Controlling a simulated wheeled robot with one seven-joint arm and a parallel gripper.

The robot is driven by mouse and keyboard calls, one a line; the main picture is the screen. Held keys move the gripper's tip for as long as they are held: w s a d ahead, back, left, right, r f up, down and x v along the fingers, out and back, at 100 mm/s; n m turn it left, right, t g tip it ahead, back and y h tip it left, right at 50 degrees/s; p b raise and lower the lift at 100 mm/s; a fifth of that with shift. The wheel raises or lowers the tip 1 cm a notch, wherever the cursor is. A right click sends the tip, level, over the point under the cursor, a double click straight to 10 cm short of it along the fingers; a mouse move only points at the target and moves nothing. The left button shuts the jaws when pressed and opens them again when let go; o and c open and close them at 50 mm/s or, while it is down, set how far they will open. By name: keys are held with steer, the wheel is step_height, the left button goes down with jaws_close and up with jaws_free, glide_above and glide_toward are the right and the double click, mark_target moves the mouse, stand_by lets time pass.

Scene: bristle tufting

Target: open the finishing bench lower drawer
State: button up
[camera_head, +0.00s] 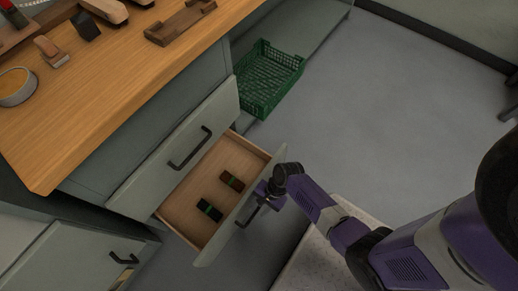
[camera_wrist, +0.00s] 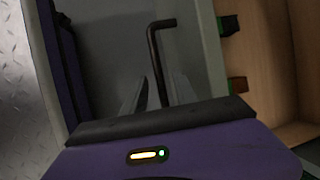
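The finishing bench lower drawer (camera_head: 181,214) is pulled out, its light wooden inside in view in the head view. Its grey front (camera_head: 223,238) carries a dark bar handle (camera_head: 247,217). The handle also shows in the wrist view (camera_wrist: 153,50), running down between my fingers. My gripper (camera_head: 266,191) is at the drawer front, by the handle's far end. In the wrist view my gripper (camera_wrist: 160,92) shows two fingers on either side of the handle, with a narrow gap visible beside the bar. The fingers look open; contact is hard to see.
A dark block (camera_head: 209,210) and a reddish-brown block (camera_head: 232,181) lie in the drawer. Above is another drawer front (camera_head: 150,170) with its handle (camera_head: 190,149). A green crate (camera_head: 268,78) stands beyond, beside the bench. Grey floor (camera_head: 400,110) is clear at right.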

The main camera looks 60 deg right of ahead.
steer(key=p+v, duration=0.3)
steer(key=v, duration=0.5)
steer(key=shift+a, duration=0.1)
stand_by(0.6)
steer(key=s+a+r+n+t+h, duration=0.1)
steer(key=s+r+n+t+h, duration=0.3)
steer(key=r, duration=0.5)
steer(key=s+r+n+t+h, duration=0.2)
steer(key=s+r+n+t, duration=0.15)
steer(key=r+n, duration=0.35)
step_height(320, 180, up, 41)
steer(key=s+a+n+t+y+p, duration=0.1)
steer(key=n+t+p, duration=0.4)
steer(key=p, duration=1.1)
steer(key=shift+s+a+n, duration=0.4)
steer(key=shift+a+n, duration=0.3)
steer(key=shift+a, duration=0.2)
